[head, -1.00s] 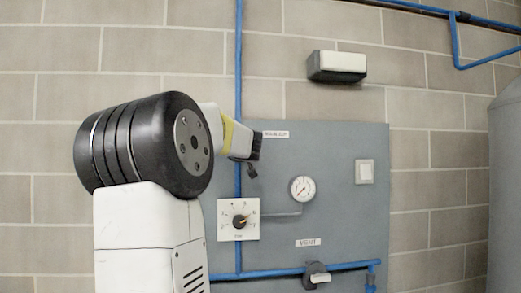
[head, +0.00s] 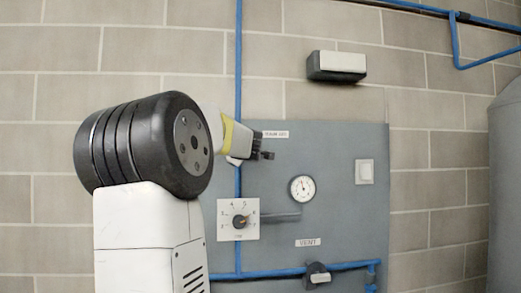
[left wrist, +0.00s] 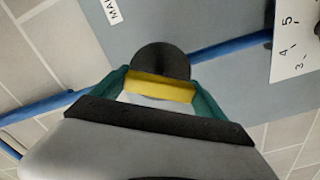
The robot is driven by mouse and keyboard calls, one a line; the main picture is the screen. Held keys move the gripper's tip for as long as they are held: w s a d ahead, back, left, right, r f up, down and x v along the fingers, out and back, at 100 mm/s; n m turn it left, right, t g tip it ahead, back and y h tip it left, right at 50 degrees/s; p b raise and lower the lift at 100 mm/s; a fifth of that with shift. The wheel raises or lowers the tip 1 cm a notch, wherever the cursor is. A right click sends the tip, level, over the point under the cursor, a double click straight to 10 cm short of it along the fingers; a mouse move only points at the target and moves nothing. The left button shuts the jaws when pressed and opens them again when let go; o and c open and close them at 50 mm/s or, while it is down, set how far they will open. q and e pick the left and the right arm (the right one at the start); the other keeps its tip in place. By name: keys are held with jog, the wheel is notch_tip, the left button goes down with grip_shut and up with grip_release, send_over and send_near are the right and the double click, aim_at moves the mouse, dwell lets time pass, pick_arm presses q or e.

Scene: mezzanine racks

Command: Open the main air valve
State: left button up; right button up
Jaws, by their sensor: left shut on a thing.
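The main air valve shows in the left wrist view as a dark round body (left wrist: 160,58) on a blue pipe, with a yellow handle (left wrist: 160,86). My left gripper (left wrist: 160,100) is shut on this handle, its green fingers on either side. In the head view my left gripper (head: 266,155) is at the pipe under the small upper label (head: 275,134) and hides the valve. The pressure gauge (head: 302,189) has its needle pointing up. My right gripper is not in view.
The grey panel (head: 340,150) also carries a numbered dial (head: 238,220), a light switch (head: 364,171) and a vent valve (head: 318,275) under a VENT label (head: 307,242). A lamp (head: 336,66) hangs above. A grey tank (head: 506,190) stands at right.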

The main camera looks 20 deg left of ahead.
pick_arm(q)
jog(key=n, duration=0.6)
jog(key=shift+f+n, duration=0.1)
jog(key=shift+n, duration=0.2)
dwell(0.4)
jog(key=o, duration=1.3)
jog(key=shift+c, duration=0.2)
jog(key=v, duration=0.8)
jog(key=shift+w, duration=0.1)
